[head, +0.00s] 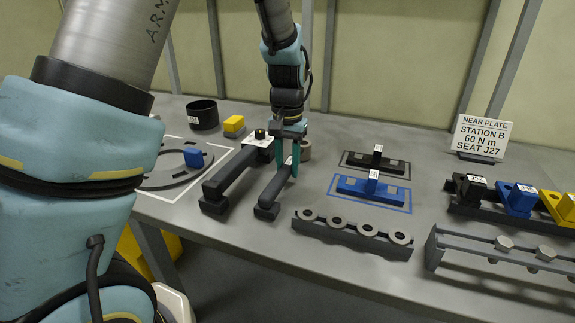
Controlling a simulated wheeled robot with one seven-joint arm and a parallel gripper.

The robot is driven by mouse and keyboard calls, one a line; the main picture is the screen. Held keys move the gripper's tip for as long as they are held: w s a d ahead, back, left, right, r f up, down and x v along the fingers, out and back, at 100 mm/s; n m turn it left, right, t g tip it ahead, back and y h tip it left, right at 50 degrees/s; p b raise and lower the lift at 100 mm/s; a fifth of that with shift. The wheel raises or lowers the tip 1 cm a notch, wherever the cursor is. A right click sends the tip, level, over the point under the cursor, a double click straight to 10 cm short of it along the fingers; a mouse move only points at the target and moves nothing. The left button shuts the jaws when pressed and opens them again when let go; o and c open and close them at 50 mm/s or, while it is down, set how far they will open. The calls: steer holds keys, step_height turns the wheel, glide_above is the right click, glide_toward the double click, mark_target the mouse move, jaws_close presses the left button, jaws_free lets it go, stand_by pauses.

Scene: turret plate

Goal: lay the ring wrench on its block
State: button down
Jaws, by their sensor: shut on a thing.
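My gripper (289,156) is at the table's middle left, pointing down, with its teal fingers close together over a dark bar-like piece (268,208). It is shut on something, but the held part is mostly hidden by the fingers. I cannot clearly make out the ring wrench, nor tell whether the dark piece is the wrench or a support. To its left is a second long dark bar (228,178) with block-like feet. I cannot tell which piece is the wrench's block.
A ring-shaped plate (158,180) with a blue block (194,157) lies left. A black cup (203,114) and yellow block (234,124) stand behind. Blue (368,187) and black (378,160) fixtures, a washer rack (350,237) and a bolt rack (490,258) are right.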

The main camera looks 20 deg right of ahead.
steer(key=shift+f, duration=0.1)
stand_by(0.3)
steer(key=c, duration=0.5)
jaws_free()
steer(key=shift+r+p, duration=2.9)
steer(key=shift+r, duration=0.6)
